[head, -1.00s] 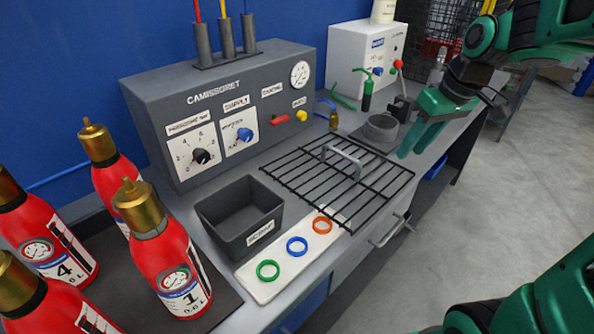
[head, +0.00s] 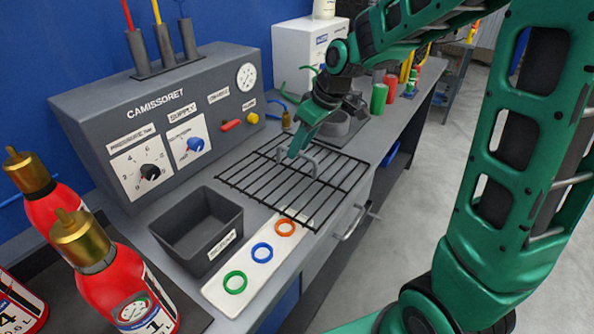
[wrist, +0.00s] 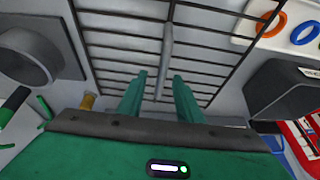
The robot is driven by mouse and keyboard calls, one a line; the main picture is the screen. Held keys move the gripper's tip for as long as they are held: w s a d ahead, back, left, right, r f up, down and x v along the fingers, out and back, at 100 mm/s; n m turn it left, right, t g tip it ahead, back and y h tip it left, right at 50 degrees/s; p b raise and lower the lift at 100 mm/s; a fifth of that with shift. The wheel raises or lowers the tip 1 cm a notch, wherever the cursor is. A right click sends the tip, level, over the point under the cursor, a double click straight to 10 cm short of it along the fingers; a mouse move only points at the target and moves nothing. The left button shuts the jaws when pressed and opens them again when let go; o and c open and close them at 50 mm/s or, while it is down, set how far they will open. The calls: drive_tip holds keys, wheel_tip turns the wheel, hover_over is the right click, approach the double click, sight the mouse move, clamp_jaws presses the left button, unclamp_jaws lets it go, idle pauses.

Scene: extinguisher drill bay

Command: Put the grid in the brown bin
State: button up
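The black wire grid (head: 300,187) lies flat on the grey bench, with a grey handle (head: 314,155) standing up at its middle. My gripper (head: 295,152) is just above the grid at the handle, pointing down. In the wrist view my gripper (wrist: 160,75) has its two green fingers apart, with the handle (wrist: 167,48) running between them. Whether the fingers touch it cannot be told. No clearly brown bin is in view; an open, empty, dark grey bin (head: 187,238) with a white label stands left of the grid.
A white strip (head: 220,291) with green, blue and orange rings lies in front of the bin. Red extinguishers (head: 112,284) stand at the left. A grey control panel (head: 98,116) backs the bench. A grey cup-like holder (head: 336,123) sits behind the grid. Floor at right is clear.

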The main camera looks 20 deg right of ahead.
sight(296, 162)
drive_tip(key=shift+x, duration=1.6)
drive_tip(key=shift+s, duration=0.1)
clamp_jaws()
